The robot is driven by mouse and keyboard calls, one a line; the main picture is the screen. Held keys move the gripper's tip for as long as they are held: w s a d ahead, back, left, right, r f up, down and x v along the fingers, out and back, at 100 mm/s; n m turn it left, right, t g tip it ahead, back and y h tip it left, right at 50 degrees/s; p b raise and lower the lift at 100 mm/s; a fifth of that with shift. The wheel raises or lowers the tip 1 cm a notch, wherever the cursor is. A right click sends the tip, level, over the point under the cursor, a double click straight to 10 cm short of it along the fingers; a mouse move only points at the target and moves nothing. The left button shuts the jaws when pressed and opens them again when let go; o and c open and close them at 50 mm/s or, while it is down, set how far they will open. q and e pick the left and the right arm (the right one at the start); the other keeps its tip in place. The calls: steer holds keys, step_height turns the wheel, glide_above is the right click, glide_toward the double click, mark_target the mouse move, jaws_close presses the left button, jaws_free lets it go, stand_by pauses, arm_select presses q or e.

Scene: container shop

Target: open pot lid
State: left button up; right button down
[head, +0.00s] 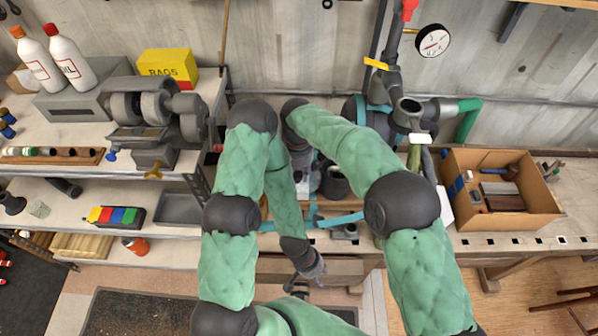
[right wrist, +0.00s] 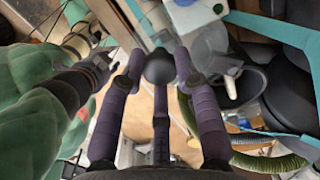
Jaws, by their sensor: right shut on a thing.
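My right gripper (right wrist: 160,72) is shut on a dark round knob (right wrist: 160,62), which looks like the pot lid's knob. The rest of the lid is hard to make out. In the head view my right gripper (head: 309,182) is partly hidden by my arms. A dark round pot-like vessel (head: 335,182) stands beside it on the bench. My left gripper (head: 316,272) is lower, in front of the bench and apart from the vessel. It also shows at the left of the right wrist view (right wrist: 104,62); its finger opening is unclear.
A cardboard box (head: 540,210) with parts stands on the bench (head: 490,243) at right. A vertical machine with a gauge (head: 432,40) stands behind. A bench grinder (head: 155,105) and yellow box (head: 168,64) are on the left shelf. Blue bars (head: 340,220) run near the vessel.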

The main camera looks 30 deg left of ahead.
steer(key=c, duration=0.9)
jaws_free()
step_height(320, 180, up, 12)
